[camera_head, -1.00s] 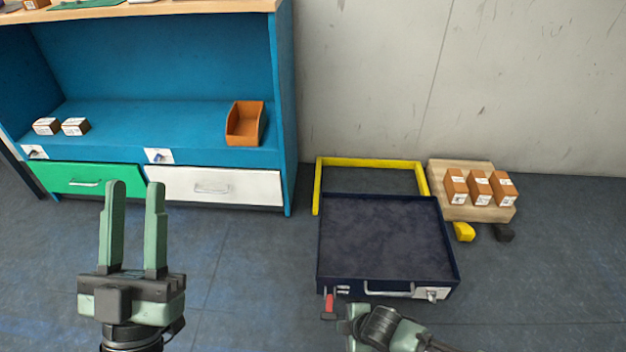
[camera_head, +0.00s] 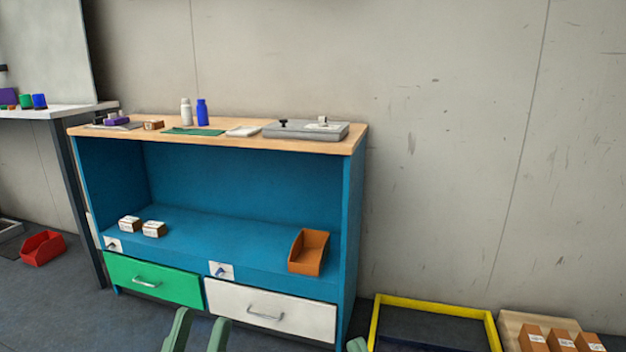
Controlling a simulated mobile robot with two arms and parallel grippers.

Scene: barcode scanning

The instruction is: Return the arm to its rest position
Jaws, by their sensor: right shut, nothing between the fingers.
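My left gripper (camera_head: 202,318) shows only by its two green fingers at the bottom edge, in front of the drawers. The fingers are spread apart with nothing between them, so it is open. Its body and the arm are out of view. A small green piece of my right gripper (camera_head: 357,345) pokes in at the bottom edge, right of the cabinet. It is shut and no object shows in it. Most of the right arm is hidden below the frame.
A blue cabinet (camera_head: 354,225) has a green drawer (camera_head: 180,288), a white drawer (camera_head: 310,318) and an orange bin (camera_head: 309,252). A yellow frame (camera_head: 435,307) and a wooden pallet (camera_head: 510,325) with orange boxes (camera_head: 562,342) are at lower right. A red bin (camera_head: 42,248) is left.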

